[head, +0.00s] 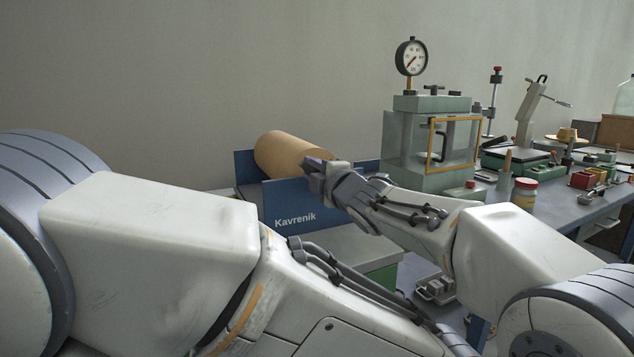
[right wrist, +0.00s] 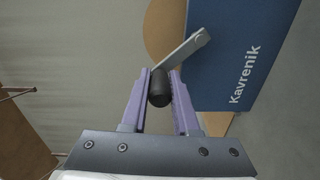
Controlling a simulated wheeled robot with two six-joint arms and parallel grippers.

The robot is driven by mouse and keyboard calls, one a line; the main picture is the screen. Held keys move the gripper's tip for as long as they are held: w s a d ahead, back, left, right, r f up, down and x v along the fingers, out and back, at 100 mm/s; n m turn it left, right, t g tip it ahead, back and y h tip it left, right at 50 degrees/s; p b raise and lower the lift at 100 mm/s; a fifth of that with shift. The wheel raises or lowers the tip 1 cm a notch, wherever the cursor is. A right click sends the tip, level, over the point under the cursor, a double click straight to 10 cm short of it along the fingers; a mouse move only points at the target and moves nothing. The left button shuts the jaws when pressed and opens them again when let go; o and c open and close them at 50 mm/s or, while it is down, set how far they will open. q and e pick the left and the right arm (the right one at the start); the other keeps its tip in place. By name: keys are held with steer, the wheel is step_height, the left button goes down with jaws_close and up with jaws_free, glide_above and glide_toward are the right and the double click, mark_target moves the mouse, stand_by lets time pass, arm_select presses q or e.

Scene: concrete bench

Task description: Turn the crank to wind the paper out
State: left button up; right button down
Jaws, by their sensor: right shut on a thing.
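The paper roll (head: 284,152) is a brown cylinder lying in a blue holder marked "Kavrenik" (head: 285,205), left of centre in the head view. In the right wrist view the crank is a grey metal arm (right wrist: 183,50) with a black knob (right wrist: 160,88), next to the blue side panel (right wrist: 228,60). My right gripper (head: 312,168) is at the holder's right part in the head view and hides the crank there. In the right wrist view its purple fingers (right wrist: 160,90) are shut on the black knob. My left arm crosses the foreground; its gripper cannot be made out.
A grey-green press with a round dial gauge (head: 411,57) and a yellow-framed window stands right of the holder. Further right the bench holds a jar (head: 524,193), red blocks (head: 582,180) and other tools. The wall behind is bare.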

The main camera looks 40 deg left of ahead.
steer(key=shift+s+a+f+n+b, duration=0.1)
steer(key=shift+s+f+n+b, duration=0.3)
steer(key=shift+n+b, duration=0.7)
steer(key=shift+s+a+f+n+b, duration=0.1)
steer(key=shift+f+n+b, duration=0.5)
steer(key=shift+n+b, duration=0.5)
steer(key=shift+s+a+f+n+b, duration=0.1)
steer(key=shift+s+f+n+b, duration=0.3)
steer(key=shift+n+b, duration=0.65)
steer(key=shift+w+f, duration=0.1)
steer(key=shift+w, duration=0.05)
steer(key=c, duration=0.7)
jaws_free()
steer(key=shift+d, duration=0.1)
